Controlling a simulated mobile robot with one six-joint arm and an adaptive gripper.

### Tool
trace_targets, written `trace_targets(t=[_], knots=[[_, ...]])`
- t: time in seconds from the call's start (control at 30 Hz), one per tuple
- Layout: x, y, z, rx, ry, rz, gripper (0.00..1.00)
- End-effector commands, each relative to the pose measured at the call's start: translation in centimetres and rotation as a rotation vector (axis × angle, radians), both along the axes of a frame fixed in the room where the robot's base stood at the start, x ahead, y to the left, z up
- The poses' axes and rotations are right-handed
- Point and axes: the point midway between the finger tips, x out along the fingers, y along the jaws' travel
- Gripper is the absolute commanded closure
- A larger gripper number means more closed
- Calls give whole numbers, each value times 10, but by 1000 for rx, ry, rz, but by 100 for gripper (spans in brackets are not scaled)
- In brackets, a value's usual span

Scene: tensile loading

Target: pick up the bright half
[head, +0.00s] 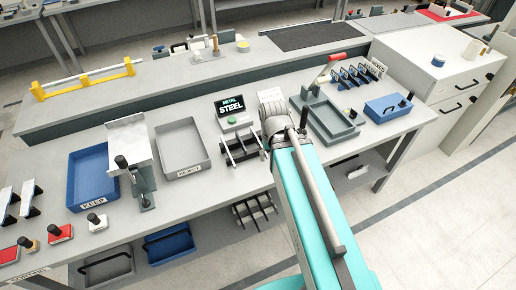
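I cannot make out the bright half in the head view; no broken specimen piece is clear enough to name. My teal arm (305,215) reaches over the workbench from the bottom right. Its grey wrist end is above the bench, between the black rack and the green-grey tray. My gripper's fingers cannot be made out at the wrist end, so I cannot see whether they are open or hold anything. The wrist hides part of the bench behind it.
A blue KEEP tray (73,199) and a grey REJECT tray (165,129) lie left. A grey clamp stand (143,180) stands between them. A black rack (228,158) is beside my wrist; a green-grey tray (350,131) and blue box (377,113) are right. A METAL STEEL display (231,106) stands behind.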

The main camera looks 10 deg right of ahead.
Motion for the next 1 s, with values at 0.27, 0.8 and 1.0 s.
trace_targets(t=[0.27, 0.8, 1.0], knots=[[0, 0, -53, 0, 0, 0, 33], [0, 0, -62, 0, 0, 0, 35], [0, 0, -62, 0, 0, 0, 43]])
